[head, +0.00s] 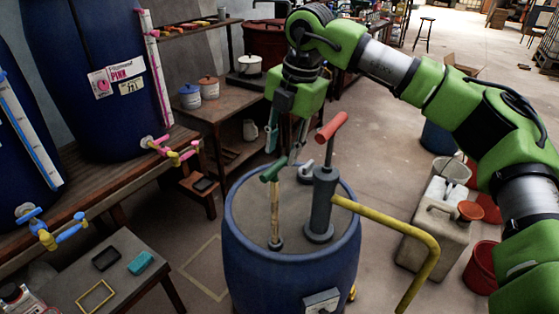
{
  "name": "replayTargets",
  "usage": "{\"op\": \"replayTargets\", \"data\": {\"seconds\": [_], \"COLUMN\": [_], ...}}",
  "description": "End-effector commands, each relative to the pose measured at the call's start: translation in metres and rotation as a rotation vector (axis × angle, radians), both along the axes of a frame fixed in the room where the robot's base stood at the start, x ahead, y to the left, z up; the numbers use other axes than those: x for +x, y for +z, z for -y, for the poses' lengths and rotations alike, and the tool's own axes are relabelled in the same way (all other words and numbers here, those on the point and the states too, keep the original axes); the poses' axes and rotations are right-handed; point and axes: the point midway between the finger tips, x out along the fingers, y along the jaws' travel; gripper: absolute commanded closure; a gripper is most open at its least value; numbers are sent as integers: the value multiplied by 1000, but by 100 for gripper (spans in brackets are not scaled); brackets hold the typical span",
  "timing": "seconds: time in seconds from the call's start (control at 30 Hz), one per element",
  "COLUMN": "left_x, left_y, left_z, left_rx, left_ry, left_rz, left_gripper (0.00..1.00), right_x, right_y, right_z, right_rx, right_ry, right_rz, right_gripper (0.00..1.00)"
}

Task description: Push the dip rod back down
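The dip rod (275,215) is a pale wooden stick with a green T-shaped handle (272,170). It stands upright, raised out of a collar in the grey lid of the blue vat (290,285). My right gripper (284,147) points down just above and behind the green handle. Its two fingers are apart, with nothing visible between them. I cannot tell whether the right fingertip touches the handle. My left gripper is not in view.
A grey hand pump (321,205) with a red handle (331,126) stands on the lid, close right of the rod. Its yellow spout (400,222) reaches out to the right. A low table (118,275) is at the lower left. Jerrycans (437,225) stand right.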

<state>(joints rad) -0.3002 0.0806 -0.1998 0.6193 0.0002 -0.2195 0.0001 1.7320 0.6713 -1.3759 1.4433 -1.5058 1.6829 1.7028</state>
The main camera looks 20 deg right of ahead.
Motion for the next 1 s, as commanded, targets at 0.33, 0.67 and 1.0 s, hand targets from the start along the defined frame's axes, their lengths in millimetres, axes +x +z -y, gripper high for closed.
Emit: {"op": "replayTargets", "data": {"seconds": [0.33, 0.67, 1.0], "left_x": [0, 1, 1], "left_y": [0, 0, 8], "left_z": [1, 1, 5], "left_rx": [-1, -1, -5], "left_ry": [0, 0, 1], "left_rz": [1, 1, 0], "left_gripper": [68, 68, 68], "right_x": [-9, -11, 11], "right_y": [59, 66, 40], "right_z": [7, 8, -65], "right_rx": [1, 0, 129], "right_ry": [1, 2, 286], "right_rz": [0, 0, 98], "right_gripper": [69, 69, 68]}}
